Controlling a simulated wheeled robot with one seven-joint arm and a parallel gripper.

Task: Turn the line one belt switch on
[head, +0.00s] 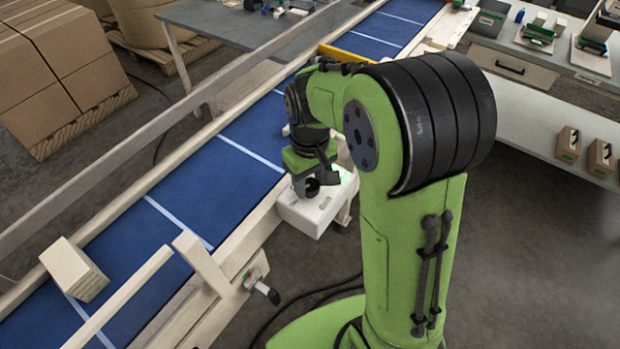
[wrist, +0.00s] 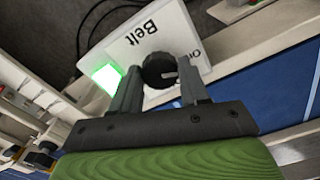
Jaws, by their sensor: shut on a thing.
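The belt switch is a black round knob (wrist: 158,70) with a pale pointer mark, on a white box (wrist: 150,38) labelled "Belt". A green light (wrist: 105,78) glows on the box beside the knob. My gripper (wrist: 160,85) is shut on the knob, one finger on each side. In the head view the white box (head: 316,208) sits at the belt's near edge, and my gripper (head: 318,187) is down at its top. The knob is hidden there. The rest of the label by the knob is partly covered by a finger.
The blue conveyor belt (head: 215,180) with white stripes runs past the box. A pale block (head: 73,270) rests on the belt at lower left. A workbench (head: 515,65) stands at upper right, and stacked cartons (head: 50,65) stand at upper left.

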